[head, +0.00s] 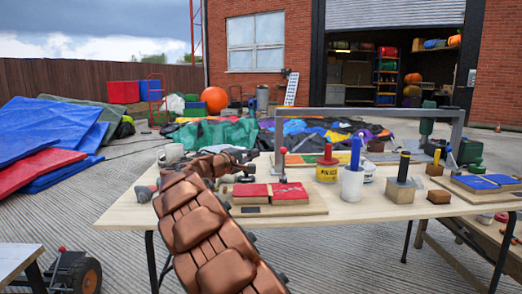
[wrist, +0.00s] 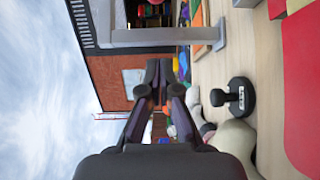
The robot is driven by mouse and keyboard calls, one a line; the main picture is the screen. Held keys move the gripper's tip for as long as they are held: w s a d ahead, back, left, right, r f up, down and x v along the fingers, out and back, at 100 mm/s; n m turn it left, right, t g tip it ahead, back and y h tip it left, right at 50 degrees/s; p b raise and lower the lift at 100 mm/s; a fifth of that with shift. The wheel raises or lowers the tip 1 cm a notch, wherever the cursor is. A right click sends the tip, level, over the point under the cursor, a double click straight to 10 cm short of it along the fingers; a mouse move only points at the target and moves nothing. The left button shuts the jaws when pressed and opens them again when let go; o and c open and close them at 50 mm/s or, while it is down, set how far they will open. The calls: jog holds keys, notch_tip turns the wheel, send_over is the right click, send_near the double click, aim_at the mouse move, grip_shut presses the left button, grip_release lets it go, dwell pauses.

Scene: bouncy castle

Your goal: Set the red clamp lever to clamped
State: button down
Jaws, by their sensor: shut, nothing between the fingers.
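A thin upright lever with a red ball knob (head: 283,151), likely the red clamp lever, stands at the back edge of a wooden board (head: 250,211) carrying red fabric pads (head: 290,193). Its base is partly hidden behind the pads. My gripper (head: 253,155) is left of the lever, apart from it, above the table's back half. In the wrist view my gripper (wrist: 159,75) has its fingertips together with nothing between them. That view is rolled sideways; the lever cannot be made out in it. A red pad surface (wrist: 302,95) shows at its right edge.
A grey metal frame (head: 372,112) rises behind. A black weight (wrist: 238,95) shows in the wrist view.

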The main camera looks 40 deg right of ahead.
jog(key=shift+s+a+f, duration=0.1)
jog(key=shift+a+f, duration=0.05)
jog(key=shift+a, duration=0.55)
jog(key=s+a+r+m+g+y+p, duration=0.1)
jog(key=s+a+r+m+y+p, duration=0.25)
jog(key=s+p, duration=0.5)
jog(key=s+a+r+g+y+p, duration=0.25)
jog(key=s+a+r+p, duration=0.3)
jog(key=s+p, duration=0.3)
jog(key=s+a+r+n+y+p, duration=0.1)
jog(key=s+a+y+p, duration=0.5)
jog(key=a, duration=1.1)
jog(key=s+a+r+n+y+p, duration=0.1)
jog(key=s+a+y+p, duration=0.4)
jog(key=s+a+p, duration=0.9)
jog(key=s+a+r, duration=0.1)
jog(key=s+a, duration=0.2)
jog(key=s, duration=0.2)
jog(key=shift+s+r+y+p, duration=0.15)
jog(key=shift+s+y+p, duration=0.15)
jog(key=shift+s+y, duration=0.1)
jog(key=shift+d, duration=0.15)
